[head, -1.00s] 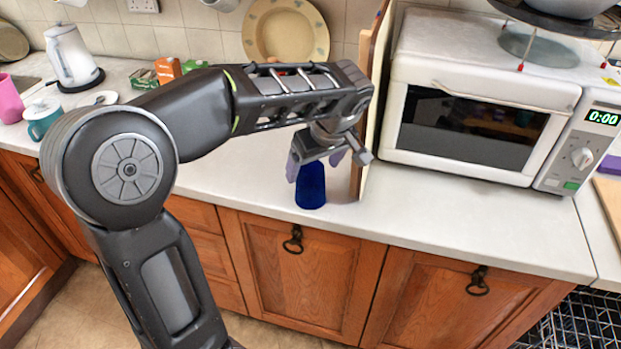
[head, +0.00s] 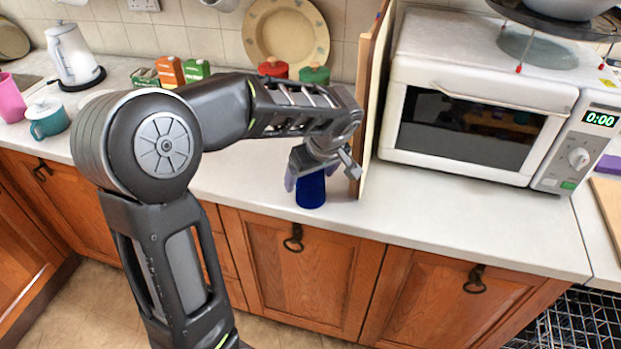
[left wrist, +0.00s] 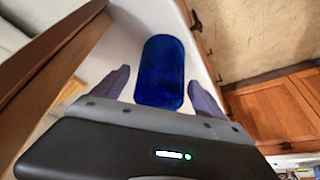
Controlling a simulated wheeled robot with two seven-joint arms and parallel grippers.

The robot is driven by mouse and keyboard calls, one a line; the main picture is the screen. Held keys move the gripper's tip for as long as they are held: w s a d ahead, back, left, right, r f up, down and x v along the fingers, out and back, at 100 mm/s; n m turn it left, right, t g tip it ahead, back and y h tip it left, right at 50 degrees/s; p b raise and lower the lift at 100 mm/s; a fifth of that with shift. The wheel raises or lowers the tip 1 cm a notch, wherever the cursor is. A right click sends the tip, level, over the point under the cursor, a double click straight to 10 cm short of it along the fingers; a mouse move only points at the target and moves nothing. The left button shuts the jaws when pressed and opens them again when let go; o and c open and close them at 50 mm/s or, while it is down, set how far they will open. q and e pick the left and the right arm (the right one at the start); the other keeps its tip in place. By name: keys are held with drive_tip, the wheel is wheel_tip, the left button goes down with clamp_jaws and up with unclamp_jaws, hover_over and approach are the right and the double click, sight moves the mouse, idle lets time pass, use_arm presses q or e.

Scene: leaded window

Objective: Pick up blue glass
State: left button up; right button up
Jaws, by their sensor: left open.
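The blue glass (head: 311,190) stands on the white counter near its front edge, left of an upright wooden board. My left gripper (head: 308,178) is directly above it, pointing down, and hides its upper part in the head view. In the left wrist view, the blue glass (left wrist: 161,73) lies between the two purple fingers of my left gripper (left wrist: 158,88). The fingers are open, with a visible gap on each side of the glass. My right gripper is not in view.
The wooden board (head: 373,100) stands close to the right of the glass, beside the white microwave (head: 470,110). Red and green canisters (head: 314,75) and a cream plate (head: 286,38) are behind. A teal mug (head: 47,120) and a kettle (head: 73,55) stand at the left.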

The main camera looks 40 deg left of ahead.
use_arm(q)
drive_tip(key=shift+c, duration=0.5)
clamp_jaws()
idle(0.4)
drive_tip(key=shift+r, duration=0.2)
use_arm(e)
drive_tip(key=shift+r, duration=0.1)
